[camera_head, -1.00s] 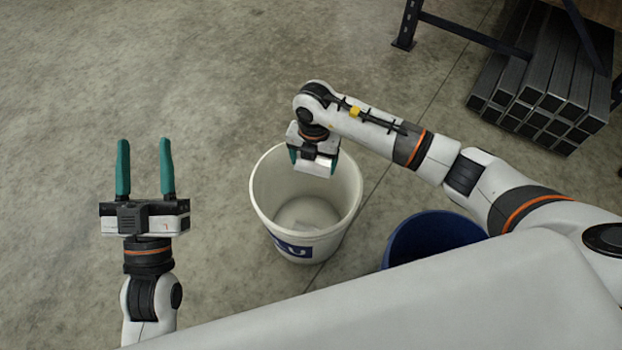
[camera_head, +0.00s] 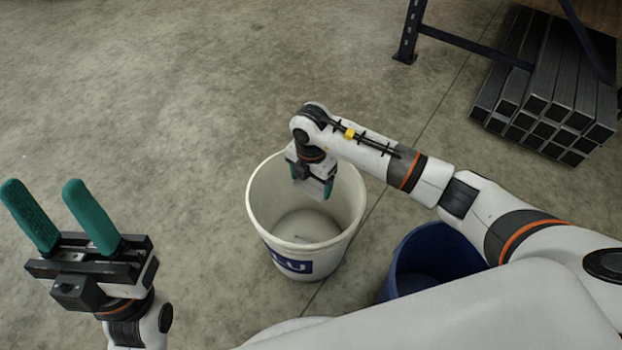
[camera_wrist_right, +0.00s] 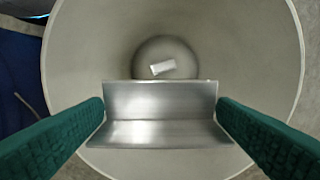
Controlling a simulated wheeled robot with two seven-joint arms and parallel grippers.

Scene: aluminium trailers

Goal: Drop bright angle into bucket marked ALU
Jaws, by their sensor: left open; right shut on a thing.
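The white bucket (camera_head: 258,215) stands on the floor in the middle of the head view. Its blue label shows the letters "LU"; the rest of the label is turned out of sight. My right gripper (camera_head: 324,190) points down inside the bucket's mouth. In the right wrist view my right gripper (camera_wrist_right: 160,118) is shut on the bright angle (camera_wrist_right: 160,100), a shiny L-shaped metal piece held by its ends between the green fingers. The bucket's round wall (camera_wrist_right: 85,60) surrounds it. My left gripper (camera_head: 65,215) is open and empty at the left, away from the bucket.
A dark blue bucket (camera_head: 400,262) stands just right of the white one, partly hidden by my arm. A small pale piece (camera_wrist_right: 163,66) lies on the white bucket's bottom. Dark square tubes (camera_head: 550,90) are stacked by a rack leg (camera_head: 409,30). Floor at left is clear.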

